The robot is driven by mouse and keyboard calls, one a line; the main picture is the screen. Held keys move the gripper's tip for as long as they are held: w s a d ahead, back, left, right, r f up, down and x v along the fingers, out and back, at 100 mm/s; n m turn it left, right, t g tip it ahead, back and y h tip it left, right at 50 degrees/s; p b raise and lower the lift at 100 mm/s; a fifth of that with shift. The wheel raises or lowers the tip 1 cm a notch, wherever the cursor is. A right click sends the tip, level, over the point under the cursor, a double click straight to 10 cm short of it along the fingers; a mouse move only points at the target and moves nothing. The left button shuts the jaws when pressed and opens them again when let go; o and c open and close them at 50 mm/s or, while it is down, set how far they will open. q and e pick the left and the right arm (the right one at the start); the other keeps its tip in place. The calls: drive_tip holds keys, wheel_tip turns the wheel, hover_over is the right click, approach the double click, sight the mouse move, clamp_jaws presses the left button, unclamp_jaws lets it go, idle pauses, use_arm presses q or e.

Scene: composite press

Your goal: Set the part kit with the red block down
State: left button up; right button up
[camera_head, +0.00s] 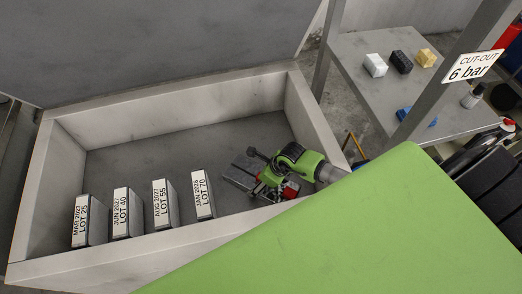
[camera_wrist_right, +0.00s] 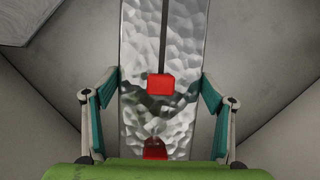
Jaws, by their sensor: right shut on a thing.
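My right gripper (camera_head: 266,180) is low inside the right part of a large grey open box (camera_head: 150,118), by its front wall. It is shut on the part kit (camera_head: 241,171), a dark grey flat piece in the head view. In the right wrist view the kit (camera_wrist_right: 136,45) looks like shiny, dimpled metal with a dark lengthwise slit. The red block (camera_wrist_right: 160,84) sits on it between the finger pads, and a second red piece (camera_wrist_right: 154,149) shows lower down. Whether the kit touches the box floor I cannot tell. My left gripper is not in view.
Several upright labelled plates stand along the box's front wall, among them LOT 25 (camera_head: 84,221) and LOT 70 (camera_head: 203,195). The box's back floor is clear. A side table (camera_head: 350,58) holds white, black, yellow and blue blocks. A post carries a "6 bar" sign (camera_head: 471,67).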

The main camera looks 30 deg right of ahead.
drive_tip(key=shift+f, duration=0.15)
drive_tip(key=o, duration=1.4)
drive_tip(key=shift+c, duration=0.2)
drive_tip(key=shift+r, duration=0.25)
drive_tip(key=v, duration=1.2)
drive_tip(key=shift+p, duration=0.3)
drive_tip(key=shift+d, duration=0.1)
